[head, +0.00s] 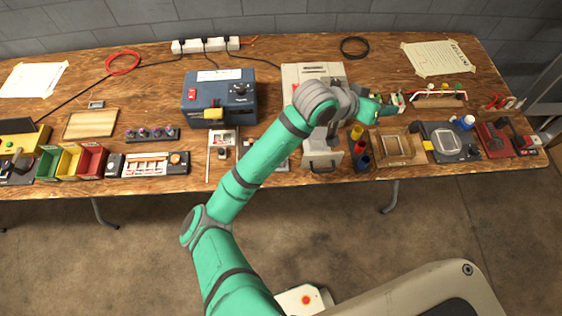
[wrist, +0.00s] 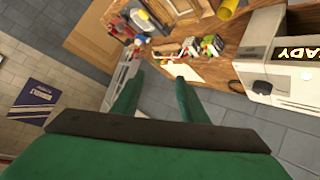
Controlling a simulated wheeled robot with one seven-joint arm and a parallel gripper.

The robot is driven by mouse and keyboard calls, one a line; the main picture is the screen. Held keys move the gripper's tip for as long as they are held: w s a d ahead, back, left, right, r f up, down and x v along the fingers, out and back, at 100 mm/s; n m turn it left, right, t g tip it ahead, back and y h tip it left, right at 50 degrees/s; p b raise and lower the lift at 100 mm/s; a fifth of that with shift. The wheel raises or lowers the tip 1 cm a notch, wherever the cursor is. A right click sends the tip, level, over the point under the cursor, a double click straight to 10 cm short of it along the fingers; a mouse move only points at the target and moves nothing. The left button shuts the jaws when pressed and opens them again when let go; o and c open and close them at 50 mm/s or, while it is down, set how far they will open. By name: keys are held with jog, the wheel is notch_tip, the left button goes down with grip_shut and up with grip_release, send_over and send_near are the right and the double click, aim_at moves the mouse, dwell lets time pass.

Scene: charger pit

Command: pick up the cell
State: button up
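My gripper (wrist: 158,72) shows in the wrist view as two green fingers standing apart, with nothing between them. In the head view my gripper (head: 388,110) is over the right half of the workbench (head: 290,181), partly hidden by its own wrist. Small white, green and red blocks (wrist: 211,45) lie beyond the fingertips in the wrist view. They also show beside the gripper in the head view (head: 399,99). One may be the cell, but they are too small to tell.
A pale grey machine (head: 303,75) stands left of the gripper; its lit sign reads "ADY" in the wrist view (wrist: 296,60). Yellow, red and blue cups (head: 361,147) and a wooden frame (head: 398,148) stand in front. A blue box (head: 220,92) stands farther left.

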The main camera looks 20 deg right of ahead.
jog(key=w+a+f+y, duration=0.1)
jog(key=a+f+y, duration=0.3)
jog(key=a, duration=0.5)
jog(key=w+a+f+g+y, duration=0.1)
jog(key=a+f+y, duration=0.25)
jog(key=a, duration=0.45)
jog(key=w+a+f+y, duration=0.2)
jog(key=a+f+y, duration=0.15)
jog(key=a, duration=0.55)
jog(key=shift+y, duration=0.4)
jog(key=f, duration=0.5)
jog(key=shift+s+d, duration=0.1)
jog(key=shift+d, duration=0.1)
jog(key=shift+a+f, duration=0.15)
jog(key=shift+f, duration=0.35)
jog(key=shift+w+f, duration=0.15)
jog(key=shift+f, duration=0.95)
jog(key=shift+w+f, duration=0.15)
jog(key=shift+f, duration=0.9)
grip_shut()
